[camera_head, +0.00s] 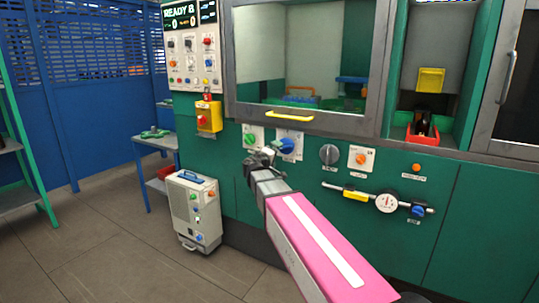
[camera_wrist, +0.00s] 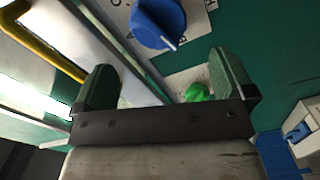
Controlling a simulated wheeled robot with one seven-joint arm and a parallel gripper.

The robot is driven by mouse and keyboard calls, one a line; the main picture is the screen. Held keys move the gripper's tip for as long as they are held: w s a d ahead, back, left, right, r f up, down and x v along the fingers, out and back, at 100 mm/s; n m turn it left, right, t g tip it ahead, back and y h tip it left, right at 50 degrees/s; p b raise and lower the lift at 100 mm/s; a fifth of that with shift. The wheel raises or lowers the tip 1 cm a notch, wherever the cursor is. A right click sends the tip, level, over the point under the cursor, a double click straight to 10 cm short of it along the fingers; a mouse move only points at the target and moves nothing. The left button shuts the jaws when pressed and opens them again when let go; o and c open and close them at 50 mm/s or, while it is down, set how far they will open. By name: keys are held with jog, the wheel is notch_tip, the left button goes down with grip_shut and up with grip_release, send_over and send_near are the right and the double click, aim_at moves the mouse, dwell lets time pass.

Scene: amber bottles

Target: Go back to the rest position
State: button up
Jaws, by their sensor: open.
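My gripper (camera_head: 260,157) is at the end of my pink arm, in front of the green machine's lower panel. It is close to a green knob (camera_head: 250,140) and a blue knob (camera_head: 287,146). In the wrist view the two dark green fingers of my gripper (camera_wrist: 163,78) stand apart with nothing held between them. The blue knob (camera_wrist: 158,22) lies past the fingertips, and the green knob (camera_wrist: 198,92) shows between the fingers, close to the right one. I cannot tell whether a finger touches either knob.
The green machine (camera_head: 460,215) fills the right side, with a window and yellow handle (camera_head: 290,117) above the knobs. A dark bottle (camera_head: 422,122) stands in a red bin (camera_head: 423,139). A grey wheeled unit (camera_head: 192,212) and a small table (camera_head: 155,142) stand left. Floor is clear at front left.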

jog(key=s+d+f+m+g+y, duration=0.1)
jog(key=s+d+f+m+g, duration=0.15)
jog(key=s+f, duration=0.35)
jog(key=s+d+f+m+g+y, duration=0.1)
jog(key=s+d+f+g, duration=0.25)
jog(key=f, duration=0.45)
jog(key=s+d+f+m+g+y, duration=0.1)
jog(key=s+d+f+g, duration=0.25)
jog(key=f, duration=0.45)
jog(key=s+a+f+m+g+y, duration=0.1)
jog(key=s+f+g+y, duration=0.1)
jog(key=s+f, duration=0.3)
jog(key=s+a+f+m+g+y, duration=0.1)
jog(key=s+f+y, duration=0.4)
jog(key=s, duration=0.5)
jog(key=shift+a+f+m+g, duration=0.4)
jog(key=shift+a+g, duration=0.15)
jog(key=shift+g, duration=0.4)
jog(key=shift+s, duration=0.1)
